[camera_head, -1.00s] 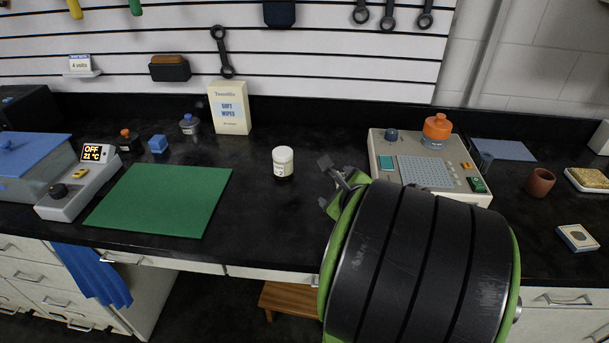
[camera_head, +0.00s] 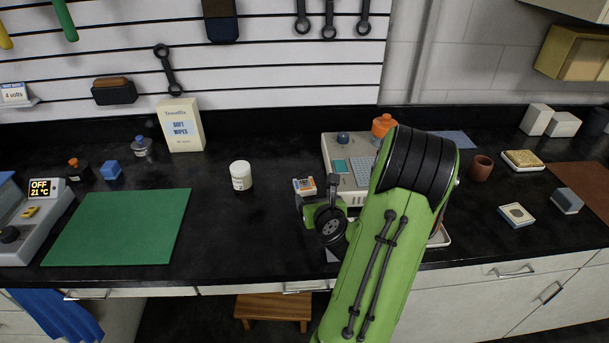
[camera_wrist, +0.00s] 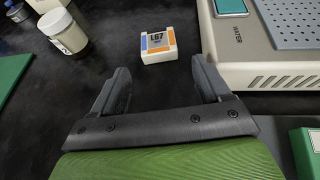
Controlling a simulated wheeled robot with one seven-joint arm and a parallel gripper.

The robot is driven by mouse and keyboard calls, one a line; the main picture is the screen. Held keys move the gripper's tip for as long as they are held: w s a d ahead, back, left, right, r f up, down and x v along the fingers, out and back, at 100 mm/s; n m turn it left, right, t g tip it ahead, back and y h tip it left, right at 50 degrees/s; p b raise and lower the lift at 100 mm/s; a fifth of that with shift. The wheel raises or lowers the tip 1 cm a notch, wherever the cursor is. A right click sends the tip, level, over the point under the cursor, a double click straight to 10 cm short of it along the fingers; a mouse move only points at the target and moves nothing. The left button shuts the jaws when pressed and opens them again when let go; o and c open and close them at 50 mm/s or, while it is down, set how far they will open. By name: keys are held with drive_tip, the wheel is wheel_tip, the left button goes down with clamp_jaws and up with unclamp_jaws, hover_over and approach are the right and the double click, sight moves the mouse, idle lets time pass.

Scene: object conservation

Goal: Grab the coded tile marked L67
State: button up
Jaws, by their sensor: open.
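The coded tile marked L67 (camera_wrist: 158,44) is a small white block with orange and blue on its top. It lies on the black bench in the wrist view, ahead of and between my fingers. In the head view the tile (camera_head: 304,186) shows just beyond my gripper (camera_head: 318,197), left of the beige device. My gripper (camera_wrist: 162,88) is open and empty in the wrist view, with the tile apart from both fingertips.
A beige device (camera_head: 338,150) stands close to the tile's right. A white-lidded jar (camera_head: 241,177) stands to its left. A green mat (camera_head: 120,226) lies further left. Bare black bench lies between jar and tile.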

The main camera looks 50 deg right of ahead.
sight(305, 186)
drive_tip(key=p+x, duration=0.1)
drive_tip(key=x, duration=0.9)
drive_tip(key=shift+w+a+p, duration=0.15)
drive_tip(key=shift+p, duration=0.15)
drive_tip(key=shift+r, duration=0.15)
drive_tip(key=c, duration=0.8)
